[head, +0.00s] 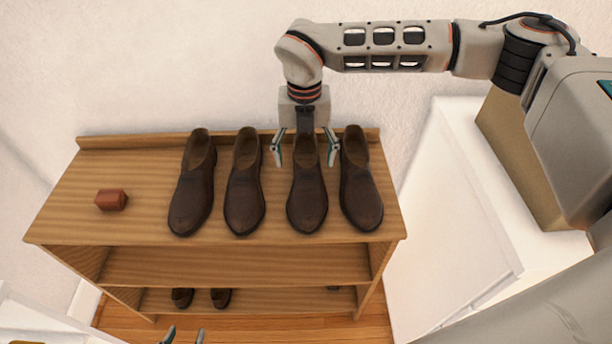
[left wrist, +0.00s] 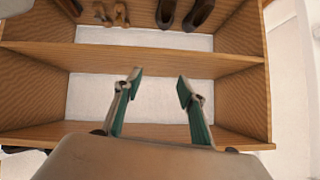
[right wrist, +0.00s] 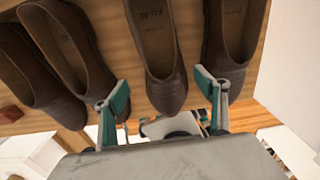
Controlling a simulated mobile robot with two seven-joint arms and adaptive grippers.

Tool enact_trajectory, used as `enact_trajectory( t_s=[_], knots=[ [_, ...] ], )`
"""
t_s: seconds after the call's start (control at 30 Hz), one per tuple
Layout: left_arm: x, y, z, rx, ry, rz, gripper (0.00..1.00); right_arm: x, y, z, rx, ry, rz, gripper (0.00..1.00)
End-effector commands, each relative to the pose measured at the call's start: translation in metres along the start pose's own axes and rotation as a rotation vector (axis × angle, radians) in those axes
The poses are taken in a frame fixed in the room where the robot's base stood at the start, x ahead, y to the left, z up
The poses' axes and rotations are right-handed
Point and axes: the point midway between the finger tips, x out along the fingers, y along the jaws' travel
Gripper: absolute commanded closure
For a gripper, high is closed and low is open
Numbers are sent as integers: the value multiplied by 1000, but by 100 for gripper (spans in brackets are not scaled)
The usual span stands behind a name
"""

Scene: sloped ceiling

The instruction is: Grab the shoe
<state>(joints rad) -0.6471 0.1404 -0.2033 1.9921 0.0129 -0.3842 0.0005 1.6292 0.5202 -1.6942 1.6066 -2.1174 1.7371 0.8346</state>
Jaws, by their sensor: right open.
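Several dark brown shoes stand in a row on the wooden shelf unit's top, toes toward the front. My right gripper (head: 306,161) is open over the heel end of the third shoe from the left (head: 307,200), one finger on each side. In the right wrist view this shoe (right wrist: 158,55) lies between the open fingers (right wrist: 162,92); contact cannot be told. The fourth shoe (head: 361,190) is close to the right finger. The second shoe (head: 244,190) and first shoe (head: 192,190) stand to the left. My left gripper (head: 183,337) is open and empty low in front of the shelf; its fingers (left wrist: 159,80) face the lower shelves.
A small reddish-brown block (head: 111,199) lies on the left of the top board (head: 140,225). More shoes (head: 221,297) stand on the bottom shelf. A white cabinet (head: 450,220) is at the right, and a wall stands behind.

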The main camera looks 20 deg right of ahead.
Motion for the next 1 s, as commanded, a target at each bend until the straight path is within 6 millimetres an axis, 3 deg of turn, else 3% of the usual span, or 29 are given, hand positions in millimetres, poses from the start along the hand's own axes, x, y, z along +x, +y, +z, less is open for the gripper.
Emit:
enact_trajectory(
  t_s=[0.33, 0.6, 0.8, 1.0],
  knots=[
    [4, -4, -10, 6, 21, -6, 60, 45, -4, 4, 0, 3, 0, 28],
    [6, -6, -13, 8, 27, -10, 60, 48, -4, 4, 0, 0, 1, 28],
    [6, -6, -12, 8, 25, -10, 60, 48, -4, 4, -1, 0, 1, 79],
    [6, -6, -11, 7, 23, -9, 60, 48, -3, 4, -1, -1, 2, 79]
  ],
)
